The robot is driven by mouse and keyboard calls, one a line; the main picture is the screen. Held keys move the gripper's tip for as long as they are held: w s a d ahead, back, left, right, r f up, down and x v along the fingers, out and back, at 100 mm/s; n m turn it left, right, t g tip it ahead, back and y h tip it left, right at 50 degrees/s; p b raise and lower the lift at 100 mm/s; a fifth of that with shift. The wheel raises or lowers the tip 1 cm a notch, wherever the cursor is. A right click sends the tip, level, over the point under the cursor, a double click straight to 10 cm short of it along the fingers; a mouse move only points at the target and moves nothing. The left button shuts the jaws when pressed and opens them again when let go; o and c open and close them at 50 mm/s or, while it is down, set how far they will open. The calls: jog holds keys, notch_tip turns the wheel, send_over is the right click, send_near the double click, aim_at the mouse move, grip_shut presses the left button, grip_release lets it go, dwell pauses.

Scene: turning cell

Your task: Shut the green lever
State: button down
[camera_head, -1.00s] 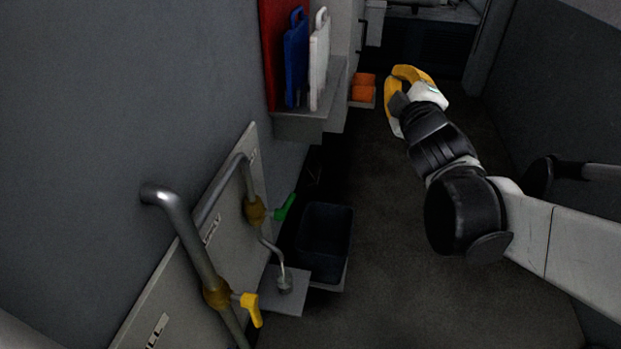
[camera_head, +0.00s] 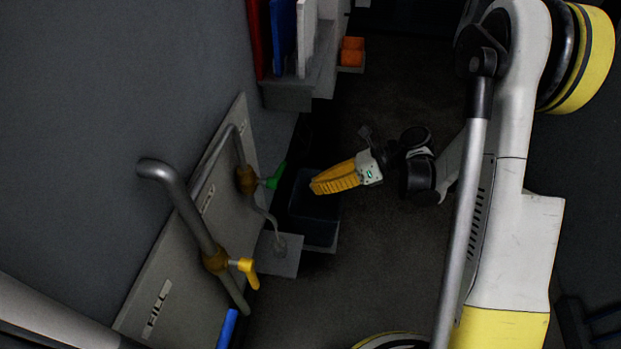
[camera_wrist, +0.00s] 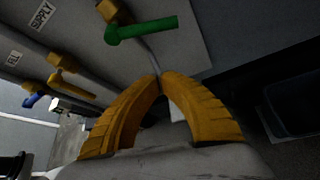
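The green lever (camera_head: 273,176) sits on a brass valve (camera_head: 246,180) on a grey pipe along the wall panel. It sticks out from the panel, up and to the right. In the wrist view the green lever (camera_wrist: 145,29) lies crosswise to the pipe, above my fingertips. My gripper (camera_head: 316,186) has yellow fingers and is to the right of the lever, apart from it. In the wrist view my gripper's fingertips (camera_wrist: 161,77) meet, with nothing seen between them. No part of the lever is hidden by my gripper.
A yellow lever (camera_head: 248,271) and a blue lever (camera_head: 228,328) are on the same panel (camera_head: 157,290), nearer the bottom. A dark bin (camera_head: 314,215) stands below my gripper. A shelf (camera_head: 290,95) with boards is above.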

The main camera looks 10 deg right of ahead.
aim_at(278, 174)
jog(key=s+b+x, duration=0.1)
jog(key=b+x, duration=0.1)
jog(key=x, duration=0.6)
jog(key=shift+w+a+r+b, duration=0.1)
jog(key=shift+w+r+b, duration=0.05)
jog(key=shift+w+r, duration=0.4)
jog(key=shift+w+r+b, duration=0.15)
jog(key=shift+w+r, duration=0.2)
jog(key=shift+r, duration=0.35)
jog(key=shift+w+a+r+b, duration=0.1)
jog(key=shift+w+r+b, duration=0.05)
jog(key=shift+w+r, duration=0.4)
jog(key=shift+r, duration=0.1)
